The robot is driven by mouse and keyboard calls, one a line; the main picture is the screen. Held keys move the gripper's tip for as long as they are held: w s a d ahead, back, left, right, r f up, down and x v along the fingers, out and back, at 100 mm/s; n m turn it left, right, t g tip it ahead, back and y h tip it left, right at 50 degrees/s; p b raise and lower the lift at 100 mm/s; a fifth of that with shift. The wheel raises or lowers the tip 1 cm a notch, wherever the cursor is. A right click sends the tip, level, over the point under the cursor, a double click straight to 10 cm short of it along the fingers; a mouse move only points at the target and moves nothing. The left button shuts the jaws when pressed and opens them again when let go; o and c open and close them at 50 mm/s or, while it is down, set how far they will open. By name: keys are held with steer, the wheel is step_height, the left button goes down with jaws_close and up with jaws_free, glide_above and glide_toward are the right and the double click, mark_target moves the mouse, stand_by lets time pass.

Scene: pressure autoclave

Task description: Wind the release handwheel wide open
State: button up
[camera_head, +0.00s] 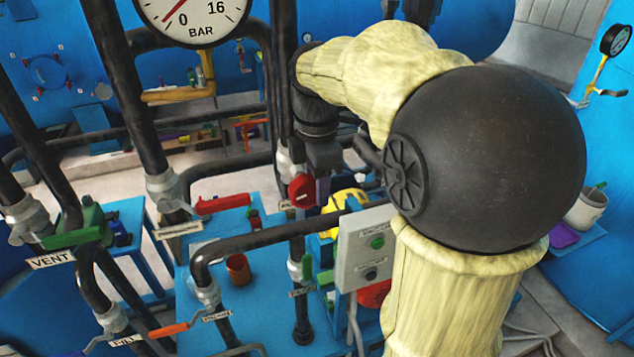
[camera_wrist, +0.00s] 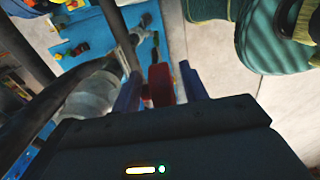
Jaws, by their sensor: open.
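The release handwheel is a small red wheel (camera_head: 302,190) on a dark vertical pipe, near the middle of the head view. In the wrist view the red wheel (camera_wrist: 161,84) shows edge-on between my two fingers. My gripper (camera_wrist: 160,76) is open, with one finger on each side of the wheel. Narrow gaps seem to show between wheel and fingers, but I cannot tell whether either finger touches it. In the head view my gripper reaches down from above, and its fingers partly hide the wheel.
A red lever (camera_head: 222,204), a green lever (camera_head: 75,238) by the VENT label and an orange lever (camera_head: 168,330) stand left on dark pipes. A grey button box (camera_head: 366,247) is close at right. A BAR gauge (camera_head: 194,12) hangs above, cut off at the top.

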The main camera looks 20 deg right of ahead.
steer(key=shift+w+a+f, duration=0.1)
steer(key=shift+w+f, duration=0.05)
steer(key=shift+f, duration=0.4)
steer(key=shift+s, duration=0.25)
steer(key=shift+c, duration=0.4)
steer(key=shift+w, duration=0.1)
jaws_close()
steer(key=shift+r+h, duration=0.1)
steer(key=shift+h, duration=0.2)
steer(key=h, duration=0.2)
steer(key=h+p, duration=0.1)
steer(key=h, duration=0.1)
steer(key=r+h, duration=0.1)
steer(key=h, duration=0.1)
steer(key=shift+a+p, duration=0.3)
steer(key=shift+p, duration=0.05)
steer(key=h, duration=0.5)
steer(key=shift+a+r+h+p, duration=0.2)
steer(key=shift+a+h+p, duration=0.1)
steer(key=shift+h+p, duration=0.1)
